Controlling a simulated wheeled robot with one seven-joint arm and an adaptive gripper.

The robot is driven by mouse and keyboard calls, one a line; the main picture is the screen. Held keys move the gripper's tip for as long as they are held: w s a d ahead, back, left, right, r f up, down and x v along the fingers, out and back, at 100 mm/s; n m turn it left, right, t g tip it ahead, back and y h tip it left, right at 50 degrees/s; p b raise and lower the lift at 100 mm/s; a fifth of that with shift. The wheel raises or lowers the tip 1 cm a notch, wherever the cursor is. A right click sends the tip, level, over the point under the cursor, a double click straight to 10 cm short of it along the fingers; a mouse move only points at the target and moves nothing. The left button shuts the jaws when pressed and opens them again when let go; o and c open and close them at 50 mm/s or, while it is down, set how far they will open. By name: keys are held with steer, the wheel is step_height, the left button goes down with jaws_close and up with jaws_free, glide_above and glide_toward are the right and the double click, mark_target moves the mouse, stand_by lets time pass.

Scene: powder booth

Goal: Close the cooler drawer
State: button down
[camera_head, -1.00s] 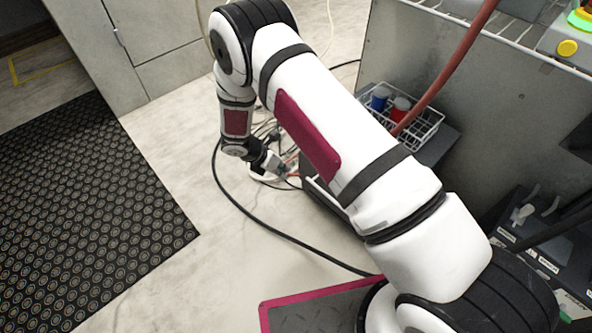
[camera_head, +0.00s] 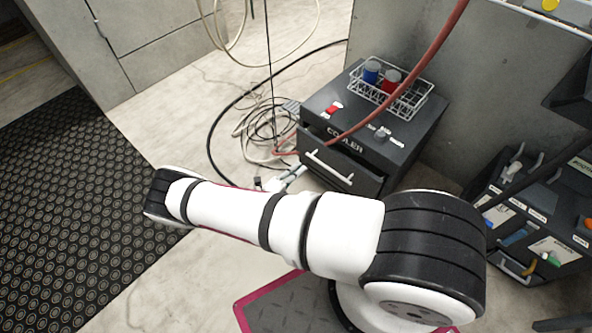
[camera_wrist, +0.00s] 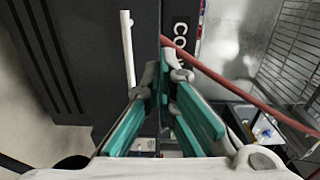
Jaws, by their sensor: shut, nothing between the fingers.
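The cooler (camera_head: 410,125) is a dark box on the floor against a grey panel, with "COOLER" lettered on it. Its drawer (camera_head: 362,178) stands slightly open, with a dark gap under the top edge. The drawer's pale bar handle (camera_head: 330,171) faces me; it also shows at upper left in the wrist view (camera_wrist: 127,48). My gripper (camera_head: 292,178) is at the drawer's left front corner, partly hidden by my arm. In the wrist view its teal-padded fingers (camera_wrist: 166,72) are shut and empty, beside the handle and near the lettering. I cannot tell whether they touch the drawer.
A white wire basket (camera_head: 410,98) with a blue can (camera_head: 371,72) and a red can (camera_head: 391,80) sits on the cooler. A red hose (camera_head: 425,68) crosses in front of it. Coiled cables (camera_head: 255,130) lie to the left. A dark bin unit (camera_head: 540,215) stands right.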

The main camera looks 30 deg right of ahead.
mark_target(324, 146)
steer(key=b+x, duration=0.2)
steer(key=x, duration=0.9)
steer(key=shift+d, duration=0.15)
steer(key=shift+b+x, duration=0.55)
steer(key=shift+x, duration=0.7)
steer(key=shift+s+a+f, duration=0.1)
steer(key=shift+s+a, duration=0.05)
steer(key=shift+a, duration=0.15)
steer(key=p+v, duration=0.2)
steer(key=v, duration=1.1)
steer(key=shift+a, duration=0.25)
